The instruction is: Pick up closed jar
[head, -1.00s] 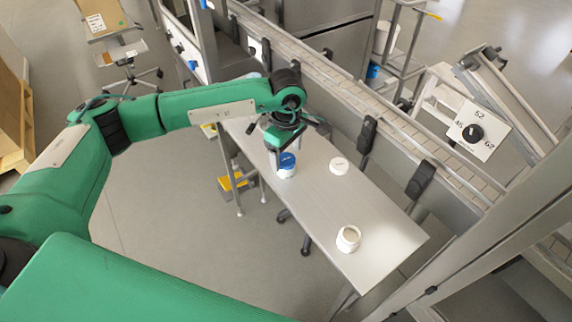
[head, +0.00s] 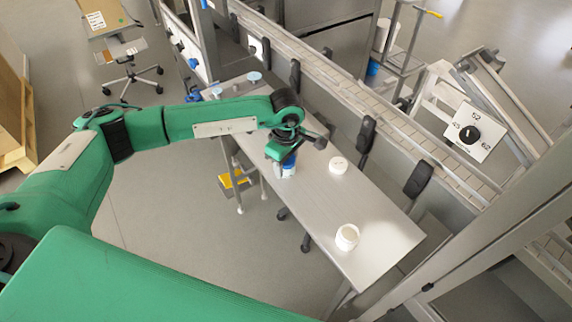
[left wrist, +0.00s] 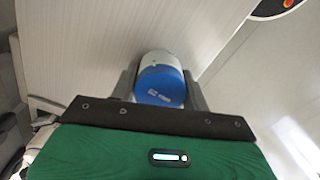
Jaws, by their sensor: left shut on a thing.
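The closed jar (head: 288,171) is white with a blue lid and stands at the table's near left edge, under my left gripper (head: 282,157). In the left wrist view the jar (left wrist: 160,80) sits between the two fingers of my left gripper (left wrist: 160,90), which is shut on it. In the head view the gripper hides most of the lid. The jar looks upright on the table, and I cannot tell any gap under it. My right gripper is out of view.
A white open jar (head: 347,238) stands at the table's near right end. A white round lid or jar (head: 338,165) lies near the middle. The grey table (head: 320,200) is clear between them. A conveyor (head: 400,124) with black brackets runs along the far side.

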